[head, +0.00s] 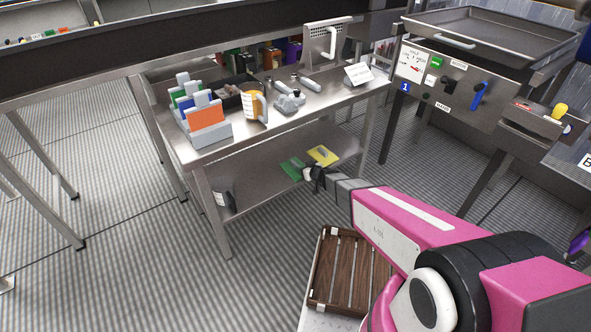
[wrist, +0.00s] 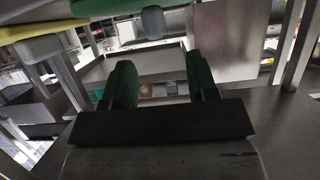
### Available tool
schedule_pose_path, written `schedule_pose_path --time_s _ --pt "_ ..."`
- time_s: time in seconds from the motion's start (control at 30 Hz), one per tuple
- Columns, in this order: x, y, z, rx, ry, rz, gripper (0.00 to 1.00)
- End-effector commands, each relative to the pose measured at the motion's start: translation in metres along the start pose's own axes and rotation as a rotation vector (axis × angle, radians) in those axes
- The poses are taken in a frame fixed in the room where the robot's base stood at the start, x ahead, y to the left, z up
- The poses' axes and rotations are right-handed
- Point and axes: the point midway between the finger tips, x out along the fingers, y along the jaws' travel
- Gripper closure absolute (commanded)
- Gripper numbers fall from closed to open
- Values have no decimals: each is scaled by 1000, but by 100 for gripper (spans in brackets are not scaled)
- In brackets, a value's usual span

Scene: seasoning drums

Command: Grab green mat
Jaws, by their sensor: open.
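The green mat (head: 291,168) lies on the lower shelf of the steel table, beside a yellow mat (head: 323,155). My gripper (head: 313,176) is at the shelf's front edge, close to the right side of the green mat. In the wrist view my gripper (wrist: 161,76) is open, with two dark green finger pads and nothing between them. A green surface (wrist: 105,8) spans the top of that view, with a yellow one (wrist: 38,29) to its left. The gripper appears apart from the green mat, though its exact distance is hard to tell.
The steel table (head: 325,104) above carries coloured dividers in a grey holder (head: 206,135), a jug (head: 255,106) and a small sign (head: 358,74). A dark box (head: 224,202) is at the shelf's left end. A wooden slatted crate (head: 343,270) sits below my arm.

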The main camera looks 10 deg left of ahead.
Motion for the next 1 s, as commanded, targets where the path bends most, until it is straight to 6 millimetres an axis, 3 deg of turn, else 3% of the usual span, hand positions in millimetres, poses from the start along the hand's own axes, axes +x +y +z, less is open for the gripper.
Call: schedule_pose_path --time_s 0.1,0.37,0.7,0.97,1.0 --pt "23 1 0 0 1 -2 47" --pt "39 2 0 1 0 -1 47" --pt "83 5 2 1 0 -1 47" --pt "84 4 1 1 -1 0 47" --pt "84 4 1 1 -1 0 60"
